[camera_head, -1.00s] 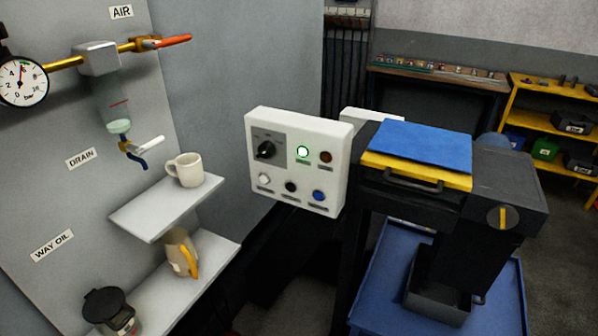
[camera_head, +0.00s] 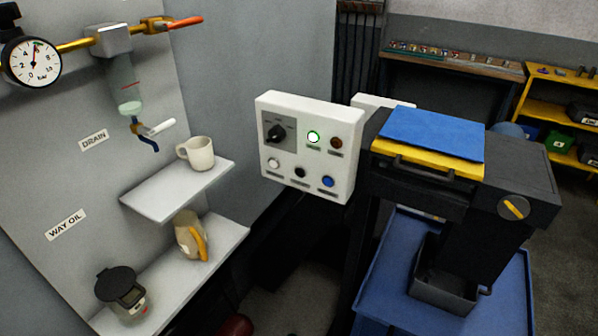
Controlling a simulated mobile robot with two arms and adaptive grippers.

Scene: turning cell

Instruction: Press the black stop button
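The black stop button (camera_head: 300,172) is the middle one in the lower row on the white control box (camera_head: 347,186). To its left is a white button (camera_head: 274,163) and to its right a blue button (camera_head: 327,181). Nothing covers the black button. Neither of my grippers is in view.
At left, two shelves hold a mug (camera_head: 196,153), a jug with a yellow handle (camera_head: 189,237) and a dark-lidded container (camera_head: 122,292). A machine with a blue-topped cover (camera_head: 430,133) stands right of the box, over a blue tray (camera_head: 372,290). Space before the box looks free.

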